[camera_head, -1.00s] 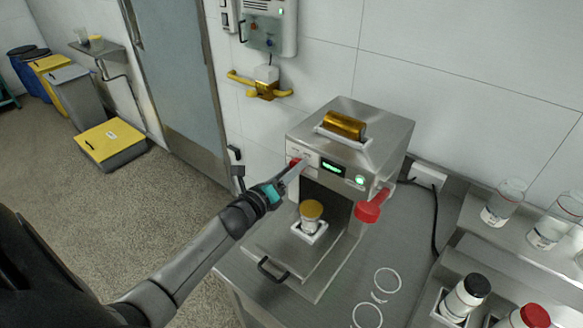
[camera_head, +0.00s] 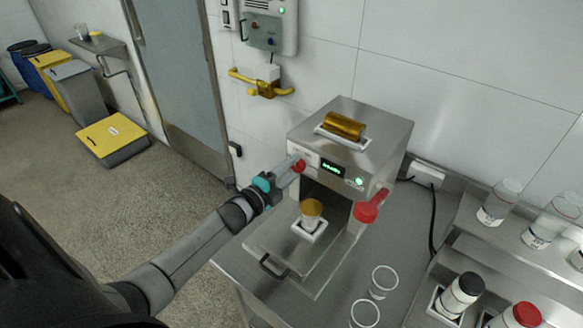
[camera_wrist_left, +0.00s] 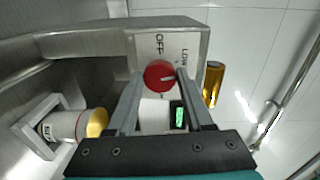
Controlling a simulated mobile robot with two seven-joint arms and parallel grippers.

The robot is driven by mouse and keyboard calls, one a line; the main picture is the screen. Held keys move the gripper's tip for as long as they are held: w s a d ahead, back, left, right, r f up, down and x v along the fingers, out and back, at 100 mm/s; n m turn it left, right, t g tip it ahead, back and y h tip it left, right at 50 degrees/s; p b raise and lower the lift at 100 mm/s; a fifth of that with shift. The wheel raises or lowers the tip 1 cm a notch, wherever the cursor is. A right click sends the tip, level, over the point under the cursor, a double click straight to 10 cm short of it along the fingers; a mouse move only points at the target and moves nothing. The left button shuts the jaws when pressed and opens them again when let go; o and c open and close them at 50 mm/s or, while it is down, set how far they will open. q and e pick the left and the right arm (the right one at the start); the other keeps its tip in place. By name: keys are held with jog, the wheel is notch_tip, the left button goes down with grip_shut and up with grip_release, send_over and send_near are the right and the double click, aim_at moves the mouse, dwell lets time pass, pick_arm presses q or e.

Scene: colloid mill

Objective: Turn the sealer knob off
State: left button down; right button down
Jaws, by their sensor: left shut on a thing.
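The sealer (camera_head: 345,150) is a steel box-shaped machine on the counter, with a lit green display and a gold foil roll on top. Its red knob (camera_wrist_left: 160,75) sits on a white dial plate reading OFF and LOW in the left wrist view. The knob's pale pointer mark faces towards the LOW side. My left gripper (camera_wrist_left: 158,78) is shut on the knob, one finger on each side of it. In the head view the left gripper (camera_head: 293,168) reaches the knob at the machine's front left. My right gripper is not in view.
A gold-topped cup (camera_head: 311,209) stands in a white holder in the sealer's bay. A red-ended lever (camera_head: 366,211) is on the sealer's right side. Clear rings (camera_head: 383,280) and several jars (camera_head: 461,293) are to the right.

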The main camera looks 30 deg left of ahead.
pick_arm(q)
jog(key=n, duration=0.3)
jog(key=shift+n, duration=0.3)
jog(key=n, duration=0.3)
jog(key=shift+f+h+p, duration=0.1)
jog(key=shift+h+p, duration=0.2)
jog(key=shift+p, duration=0.05)
jog(key=n, duration=0.4)
jog(key=shift+f+n, duration=0.1)
jog(key=shift+n, duration=2.1)
jog(key=shift+c, duration=1.4)
grip_release()
jog(key=shift+s, duration=0.15)
jog(key=s+a, duration=0.2)
jog(key=s, duration=1.2)
jog(key=shift+s, duration=0.4)
